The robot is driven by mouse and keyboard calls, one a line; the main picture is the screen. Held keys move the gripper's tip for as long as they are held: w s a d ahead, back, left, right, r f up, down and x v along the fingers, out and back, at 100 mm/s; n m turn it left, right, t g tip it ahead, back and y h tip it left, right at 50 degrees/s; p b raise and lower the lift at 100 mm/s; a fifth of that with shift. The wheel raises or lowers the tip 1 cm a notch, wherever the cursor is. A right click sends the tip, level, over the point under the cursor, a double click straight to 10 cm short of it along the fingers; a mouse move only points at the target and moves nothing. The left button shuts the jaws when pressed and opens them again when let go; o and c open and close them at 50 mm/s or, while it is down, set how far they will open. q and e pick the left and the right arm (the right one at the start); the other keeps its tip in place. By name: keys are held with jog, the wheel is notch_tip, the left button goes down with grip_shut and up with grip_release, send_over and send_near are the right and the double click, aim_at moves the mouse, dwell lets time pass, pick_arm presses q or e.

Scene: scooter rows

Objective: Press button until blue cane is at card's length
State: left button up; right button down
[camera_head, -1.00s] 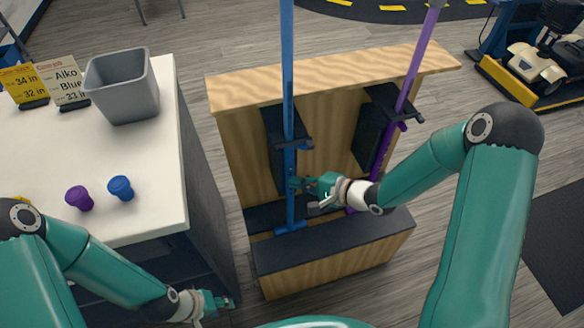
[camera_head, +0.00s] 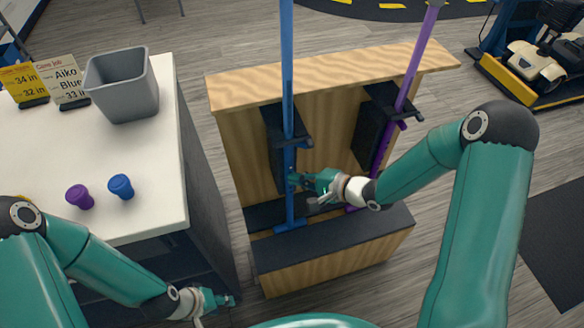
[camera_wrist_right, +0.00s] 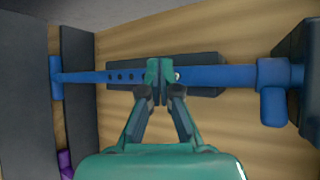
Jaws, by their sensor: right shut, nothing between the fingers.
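The blue cane (camera_head: 288,100) stands upright in the wooden rack, its foot on the dark base. In the right wrist view the blue cane (camera_wrist_right: 225,76) lies across the picture, with a row of dark holes on its thinner shaft and a small pale button (camera_wrist_right: 177,76) beside my fingertips. My right gripper (camera_head: 297,180) is shut and empty, its tips (camera_wrist_right: 160,72) at the shaft by the button; I cannot tell whether they touch it. The white card (camera_head: 66,82) reads Aiko, Blue, 33 in. My left gripper (camera_head: 222,300) hangs low beside the table, its jaws unclear.
The purple cane (camera_head: 412,75) stands in the right side of the wooden rack (camera_head: 335,75). The white table (camera_head: 120,160) holds a grey bin (camera_head: 122,85), a yellow card (camera_head: 22,84), a purple cap (camera_head: 80,197) and a blue cap (camera_head: 121,187).

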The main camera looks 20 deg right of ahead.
jog(key=shift+w, duration=0.1)
dwell(0.5)
jog(key=shift+w+p, duration=0.3)
jog(key=shift+p, duration=0.1)
jog(key=shift+w+a+r+p, duration=0.1)
jog(key=shift+w+p, duration=0.2)
jog(key=shift+w, duration=0.25)
dwell(0.6)
jog(key=shift+w+r, duration=0.1)
jog(key=shift+w, duration=0.15)
dwell(0.5)
jog(key=shift+s, duration=1.1)
